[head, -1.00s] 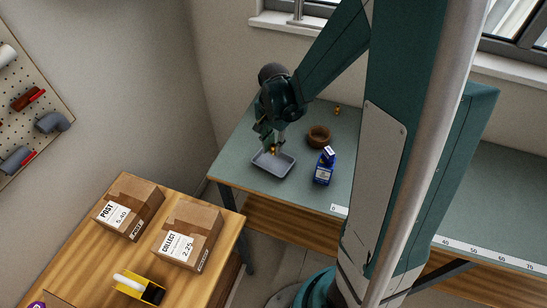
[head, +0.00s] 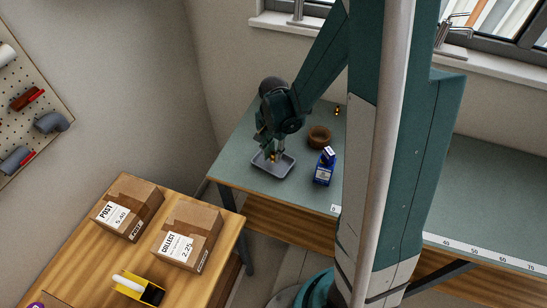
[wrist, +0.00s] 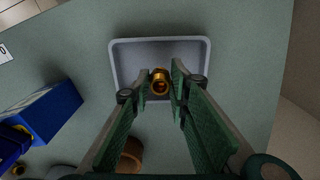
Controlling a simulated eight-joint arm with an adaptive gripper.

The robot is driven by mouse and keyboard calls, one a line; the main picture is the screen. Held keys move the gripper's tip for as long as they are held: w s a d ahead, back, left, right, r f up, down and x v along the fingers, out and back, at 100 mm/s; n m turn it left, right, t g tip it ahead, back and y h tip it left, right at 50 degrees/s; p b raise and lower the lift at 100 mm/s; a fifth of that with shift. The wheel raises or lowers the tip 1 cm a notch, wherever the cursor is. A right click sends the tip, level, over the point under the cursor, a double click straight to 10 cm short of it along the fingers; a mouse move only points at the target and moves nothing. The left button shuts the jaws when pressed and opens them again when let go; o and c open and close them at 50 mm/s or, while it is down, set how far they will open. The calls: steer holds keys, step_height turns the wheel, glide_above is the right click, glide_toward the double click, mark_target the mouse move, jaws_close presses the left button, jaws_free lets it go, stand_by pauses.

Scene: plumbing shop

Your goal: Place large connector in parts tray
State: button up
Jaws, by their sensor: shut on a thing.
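The large connector (wrist: 160,83) is a brass, ring-ended fitting. In the wrist view it sits between the fingertips of my gripper (wrist: 163,82), which is shut on it. The parts tray (wrist: 128,62) is a shallow grey rectangular tray, directly beneath the connector in that view. In the head view my gripper (head: 276,154) points down over the tray (head: 284,174), and the connector (head: 274,157) shows as a small brass spot at the fingertips. I cannot tell whether the connector touches the tray floor. The tray holds nothing else that I can see.
A blue box (head: 324,167) stands right of the tray, and a brown round bowl (head: 319,136) behind it. A small brass fitting (head: 337,111) stands further back. The bench's front edge (head: 262,198) is close to the tray. Cardboard boxes (head: 187,236) sit on a separate wooden table.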

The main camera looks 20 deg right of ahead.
mark_target(273, 153)
steer(key=shift+f, duration=1.15)
steer(key=shift+f, duration=0.1)
steer(key=o, duration=0.9)
steer(key=shift+r+p, duration=0.5)
steer(key=shift+r, duration=5.65)
